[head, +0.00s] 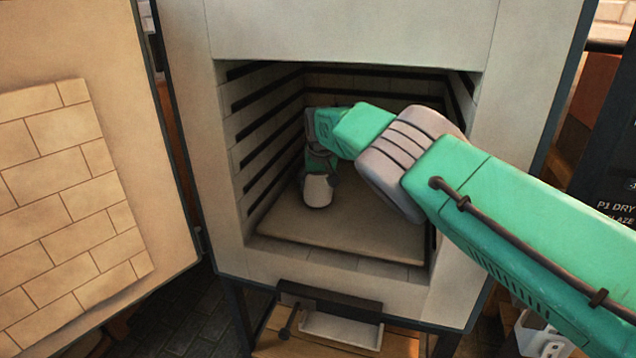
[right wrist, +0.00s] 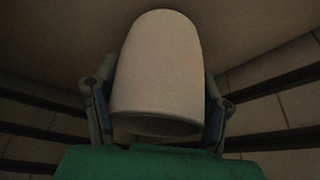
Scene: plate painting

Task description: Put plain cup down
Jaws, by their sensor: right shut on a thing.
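The plain cup (head: 317,191) is pale and undecorated, inside the open kiln (head: 349,75) near the left of its shelf (head: 345,232). My right gripper (head: 319,174) reaches in from the right and is shut on the cup. In the right wrist view the cup (right wrist: 158,70) sits between the two fingers of the gripper (right wrist: 160,108), with its open rim toward the wrist and its rounded end away. I cannot tell whether the cup touches the shelf. My left gripper is not in view.
The kiln door (head: 75,190) stands open at the left, lined with brick. Dark grooves (head: 270,125) line the kiln's side walls. The shelf is bare to the right of the cup and in front of it. A small tray (head: 341,328) sits below the kiln opening.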

